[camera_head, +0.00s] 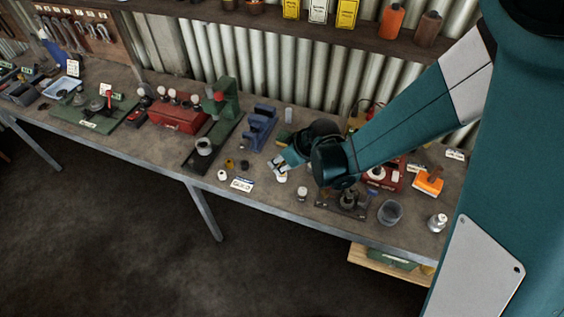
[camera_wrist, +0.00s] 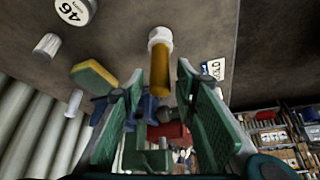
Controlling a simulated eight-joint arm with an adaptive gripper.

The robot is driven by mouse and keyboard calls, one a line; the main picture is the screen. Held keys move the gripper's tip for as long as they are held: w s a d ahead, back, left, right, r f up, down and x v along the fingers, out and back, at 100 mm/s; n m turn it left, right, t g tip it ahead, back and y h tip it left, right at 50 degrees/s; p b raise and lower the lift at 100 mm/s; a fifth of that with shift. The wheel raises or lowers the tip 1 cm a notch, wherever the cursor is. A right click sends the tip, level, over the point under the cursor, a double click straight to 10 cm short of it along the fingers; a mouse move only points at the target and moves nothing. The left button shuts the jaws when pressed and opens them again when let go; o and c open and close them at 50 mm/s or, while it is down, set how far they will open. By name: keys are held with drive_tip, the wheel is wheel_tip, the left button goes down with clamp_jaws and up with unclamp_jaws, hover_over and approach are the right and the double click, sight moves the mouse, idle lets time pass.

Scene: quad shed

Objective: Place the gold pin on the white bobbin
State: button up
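The gold pin (camera_wrist: 160,78) shows in the wrist view between the two green-padded fingers of my gripper (camera_wrist: 163,85). Its far end meets the white bobbin (camera_wrist: 160,38), which stands on the bench. The pin looks in line with the bobbin; how far it is seated I cannot tell. The fingers are apart, with a gap visible beside the pin on the left. In the head view my gripper (camera_head: 277,165) is low over the bench, and a white piece (camera_head: 281,178) shows just under it. The pin is not clear there.
A label card (camera_wrist: 213,69) lies beside the bobbin. A yellow-green sponge (camera_wrist: 94,77) and a white ribbed cap (camera_wrist: 46,45) are to the left. In the head view a blue stand (camera_head: 260,128) is behind my gripper, with a small white cup (camera_head: 302,193) in front.

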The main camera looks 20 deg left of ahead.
drive_tip(key=shift+r, duration=0.25)
idle(0.3)
drive_tip(key=v, duration=1.2)
idle(0.5)
idle(0.7)
drive_tip(key=shift+w, duration=0.1)
drive_tip(key=d+r+m+t+h, duration=0.1)
drive_tip(key=d+r+m, duration=0.1)
drive_tip(key=d+r, duration=0.35)
drive_tip(key=s+d+r+m+t, duration=0.1)
drive_tip(key=d+r+m, duration=0.1)
drive_tip(key=d, duration=0.6)
drive_tip(key=d+r+m+t+h, duration=0.1)
drive_tip(key=d+r+m, duration=0.15)
drive_tip(key=d, duration=0.45)
drive_tip(key=s+d+r+m+t+h, duration=0.1)
drive_tip(key=s+d+r+m, duration=0.2)
drive_tip(key=d, duration=0.6)
drive_tip(key=s+d+r+m+h, duration=0.2)
drive_tip(key=s+d+r+m, duration=0.1)
drive_tip(key=s+d, duration=0.4)
drive_tip(key=d+m, duration=0.1)
drive_tip(key=d, duration=0.2)
drive_tip(key=shift+s+t+h, duration=0.25)
drive_tip(key=shift+t+h, duration=0.05)
drive_tip(key=shift+t, duration=0.1)
